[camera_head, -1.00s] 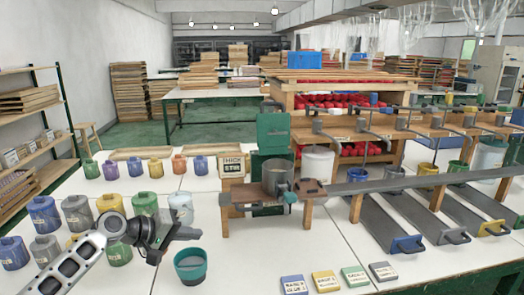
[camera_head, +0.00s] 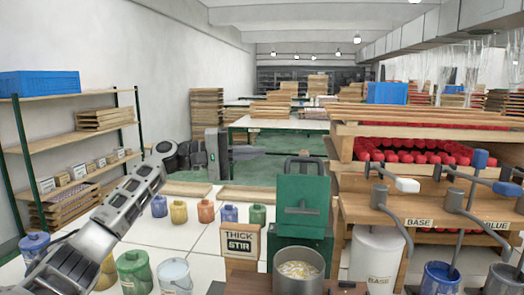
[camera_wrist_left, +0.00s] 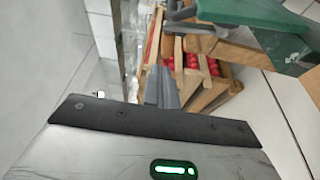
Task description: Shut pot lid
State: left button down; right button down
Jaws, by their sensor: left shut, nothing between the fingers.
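The metal pot (camera_head: 317,264) stands at the bottom middle of the head view, open at the top with a pale speckled content. A green panel with a dark handle, which looks like the lid (camera_head: 302,190), stands raised behind the pot. In the left wrist view a green plate (camera_wrist_left: 270,15), likely the same lid, shows at the upper right. My left gripper (camera_head: 246,153) is up to the left of the lid in the head view, apart from it. Its fingers (camera_wrist_left: 161,88) are together and empty. My right gripper is not in view.
A "THICK STIR" sign block (camera_head: 240,240) stands left of the pot. Several small coloured jars (camera_head: 206,211) line the table beyond. A white BASE bucket (camera_head: 376,255), a blue bucket (camera_head: 440,276) and overhead levers (camera_head: 395,183) are on the right.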

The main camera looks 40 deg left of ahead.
aim_at(300, 156)
pick_arm(q)
jog(key=p+x, duration=0.2)
jog(key=x, duration=0.5)
jog(key=shift+s+d+f+p, duration=0.1)
jog(key=shift+d+p, duration=0.2)
jog(key=s+d, duration=0.1)
jog(key=s, duration=0.2)
jog(key=shift+d+p, duration=0.3)
jog(key=shift+d, duration=0.05)
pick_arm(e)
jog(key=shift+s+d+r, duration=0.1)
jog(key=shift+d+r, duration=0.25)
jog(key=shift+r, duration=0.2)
pick_arm(q)
jog(key=shift+d, duration=0.1)
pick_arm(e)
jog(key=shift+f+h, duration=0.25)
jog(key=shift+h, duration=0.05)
